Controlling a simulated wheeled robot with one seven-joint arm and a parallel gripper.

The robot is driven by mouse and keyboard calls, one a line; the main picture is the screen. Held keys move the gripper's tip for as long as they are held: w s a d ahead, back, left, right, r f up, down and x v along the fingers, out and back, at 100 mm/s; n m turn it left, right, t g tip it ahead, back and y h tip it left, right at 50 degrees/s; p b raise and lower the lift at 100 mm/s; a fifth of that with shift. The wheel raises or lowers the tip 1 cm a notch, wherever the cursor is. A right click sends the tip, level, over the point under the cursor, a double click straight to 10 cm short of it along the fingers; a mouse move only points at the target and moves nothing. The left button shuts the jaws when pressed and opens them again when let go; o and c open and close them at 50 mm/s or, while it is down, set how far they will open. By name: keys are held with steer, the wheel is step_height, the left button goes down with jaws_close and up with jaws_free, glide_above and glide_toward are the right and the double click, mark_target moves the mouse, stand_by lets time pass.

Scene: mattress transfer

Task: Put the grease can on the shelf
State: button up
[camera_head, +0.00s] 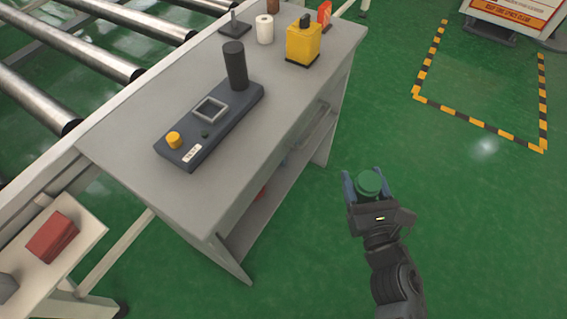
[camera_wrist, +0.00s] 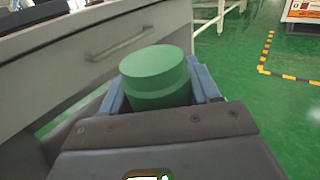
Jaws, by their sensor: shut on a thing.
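The grease can is a green cylinder (camera_head: 369,183) held between the blue fingers of my gripper (camera_head: 366,186). In the wrist view the can (camera_wrist: 156,77) stands nearly upright between the fingers, its lid and upper side showing and its lower part hidden by my gripper (camera_wrist: 160,95). My gripper is shut on the can, to the right of the grey workbench and apart from it. The shelf (camera_head: 283,185) under the bench top shows only in part through the open side. In the wrist view a drawer front with a handle (camera_wrist: 120,45) is behind the can.
The bench top (camera_head: 130,125) bears a dark control box (camera_head: 210,125), a black cylinder (camera_head: 235,65), a yellow device (camera_head: 303,44) and a white roll (camera_head: 264,29). A roller conveyor (camera_head: 80,50) runs along the left.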

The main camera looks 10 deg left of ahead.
steer(key=s+a+f+n+g+y+b, duration=0.45)
steer(key=s+a+f+b, duration=0.35)
steer(key=f+b, duration=0.2)
steer(key=s+a+f+n+g+y+b, duration=0.35)
steer(key=s+a+f+y+b, duration=0.35)
steer(key=f+b, duration=0.25)
steer(key=shift+h, duration=0.75)
steer(key=b+x, duration=0.1)
steer(key=x, duration=1.7)
steer(key=shift+s+a+f, duration=0.1)
steer(key=shift+f+b, duration=0.1)
steer(key=shift+b, duration=0.2)
steer(key=shift+a+f+b, duration=0.1)
steer(key=shift+f+b, duration=1.15)
steer(key=shift+f, duration=0.4)
steer(key=shift+f, duration=0.1)
steer(key=shift+f, duration=0.15)
steer(key=o, duration=1.2)
steer(key=shift+o, duration=0.2)
